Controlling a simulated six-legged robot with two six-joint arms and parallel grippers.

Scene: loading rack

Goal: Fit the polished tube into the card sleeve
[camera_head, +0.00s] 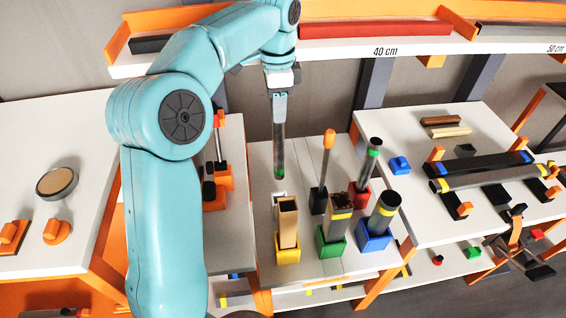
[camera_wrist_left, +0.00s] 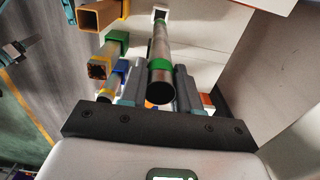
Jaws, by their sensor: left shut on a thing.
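My left gripper (camera_head: 280,92) points down and is shut on the polished tube (camera_head: 279,140), a grey metallic round tube with a green band. It hangs upright behind the card sleeve (camera_head: 288,222), a tan, square, open-topped sleeve standing in a yellow holder. A white square socket (camera_head: 279,188) is just below the tube's lower end; whether they touch is unclear. In the left wrist view the tube (camera_wrist_left: 162,60) runs away from me between the fingers (camera_wrist_left: 160,92). The sleeve (camera_wrist_left: 100,16) is at upper left there, apart from the tube. My right gripper is not in view.
Green (camera_head: 330,242) and blue (camera_head: 373,236) holders with banded tubes stand right of the sleeve. An orange-tipped rod (camera_head: 326,160) and a green-banded tube (camera_head: 371,160) rise behind them. A shelf (camera_head: 375,50) spans the back.

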